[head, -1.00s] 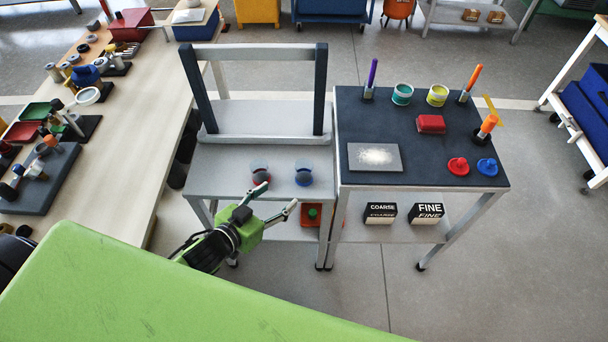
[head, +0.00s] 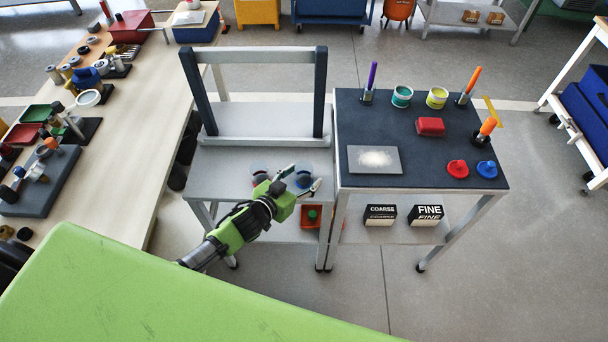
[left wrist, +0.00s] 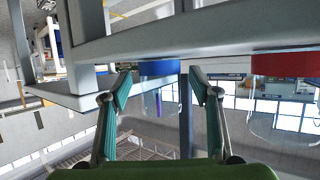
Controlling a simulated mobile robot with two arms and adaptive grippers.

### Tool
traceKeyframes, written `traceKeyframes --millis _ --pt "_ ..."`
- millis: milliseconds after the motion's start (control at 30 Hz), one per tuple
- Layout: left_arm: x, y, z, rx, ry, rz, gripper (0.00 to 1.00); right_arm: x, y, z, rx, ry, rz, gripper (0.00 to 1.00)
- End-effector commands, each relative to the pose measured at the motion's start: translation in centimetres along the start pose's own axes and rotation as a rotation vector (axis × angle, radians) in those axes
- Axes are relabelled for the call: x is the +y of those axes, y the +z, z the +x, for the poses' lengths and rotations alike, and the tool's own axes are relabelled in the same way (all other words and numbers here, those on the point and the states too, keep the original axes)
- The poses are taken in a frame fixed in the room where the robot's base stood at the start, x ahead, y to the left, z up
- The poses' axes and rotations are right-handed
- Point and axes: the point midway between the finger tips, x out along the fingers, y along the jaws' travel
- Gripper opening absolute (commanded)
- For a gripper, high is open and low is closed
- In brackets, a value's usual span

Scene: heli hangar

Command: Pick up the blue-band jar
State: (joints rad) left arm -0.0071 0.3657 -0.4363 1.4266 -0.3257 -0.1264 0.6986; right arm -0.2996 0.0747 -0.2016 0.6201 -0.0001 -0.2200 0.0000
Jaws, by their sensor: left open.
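The blue-band jar (head: 304,176) stands on the light grey bench, partly hidden behind my left gripper (head: 302,180). The jar looks clear with a blue band. In the left wrist view, which looks upside down, the blue band (left wrist: 160,68) shows between the two open fingers (left wrist: 158,82). The gripper is empty, and the jar appears beyond its fingertips; I cannot tell whether they touch. The red-band jar (head: 259,171) stands just left of it, partly covered by the gripper, and its band (left wrist: 281,65) shows at the right of the wrist view. My right gripper is not in view.
A dark-topped table (head: 400,140) adjoins on the right, with cups, markers, a red block and knobs. A dark upright frame (head: 321,95) rises behind the jars. A long workbench (head: 150,130) with tools stands left. Orange bin (head: 309,219) sits below the jars.

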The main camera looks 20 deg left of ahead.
Motion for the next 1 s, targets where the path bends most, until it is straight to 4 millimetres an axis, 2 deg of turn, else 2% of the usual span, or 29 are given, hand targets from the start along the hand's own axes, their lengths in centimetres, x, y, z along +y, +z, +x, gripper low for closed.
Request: traceKeyframes --millis 200,233,300,400,767,1000 --pt "0.0 0.1 0.1 -0.001 0.000 0.001 0.56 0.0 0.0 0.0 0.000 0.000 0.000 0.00" --pt "0.0 0.1 0.1 0.000 0.000 0.001 0.54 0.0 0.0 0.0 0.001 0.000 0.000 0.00" --pt "0.0 0.0 0.1 0.000 0.000 0.001 0.35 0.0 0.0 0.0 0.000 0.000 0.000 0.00" --pt "0.0 0.1 0.1 0.000 0.000 0.001 0.14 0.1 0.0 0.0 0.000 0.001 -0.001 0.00" --pt "0.0 -0.2 0.0 0.001 0.000 0.002 0.14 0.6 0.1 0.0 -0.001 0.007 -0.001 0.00" --pt "0.0 -2.3 -0.8 0.004 0.002 0.005 0.14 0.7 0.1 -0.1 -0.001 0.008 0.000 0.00"
